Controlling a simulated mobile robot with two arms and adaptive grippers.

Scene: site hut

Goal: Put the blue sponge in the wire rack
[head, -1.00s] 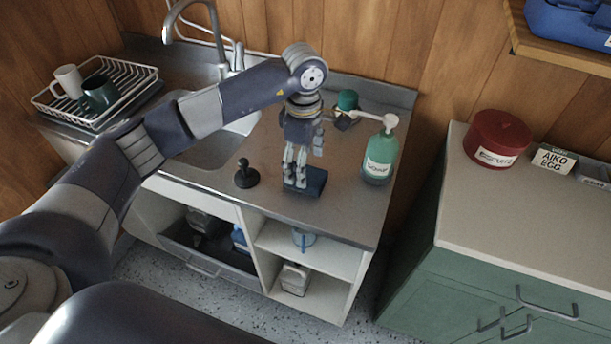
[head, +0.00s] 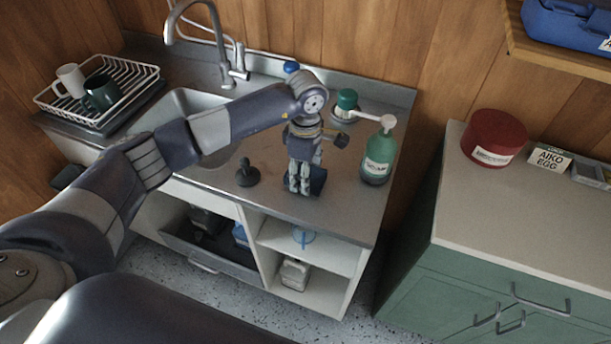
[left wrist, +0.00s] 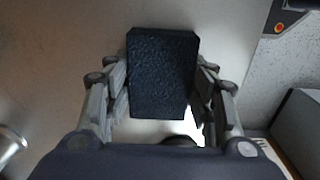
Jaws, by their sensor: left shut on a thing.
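The blue sponge (head: 319,181) is a dark blue block at the front of the steel counter, partly hidden behind my left gripper (head: 298,190) in the head view. In the left wrist view the sponge (left wrist: 162,75) sits between the two fingers of my left gripper (left wrist: 160,100), which are shut on it. I cannot tell whether the sponge still touches the counter. The white wire rack (head: 70,113) stands at the far left of the counter, with a white mug (head: 70,80) and a dark green mug (head: 102,93) in it. My right gripper is not in view.
A sink (head: 190,103) with a tall tap (head: 238,70) lies between the sponge and the rack. A black plunger-like thing (head: 247,175) stands left of my gripper. A green pump bottle (head: 378,158) and a green-topped item (head: 346,103) stand to the right.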

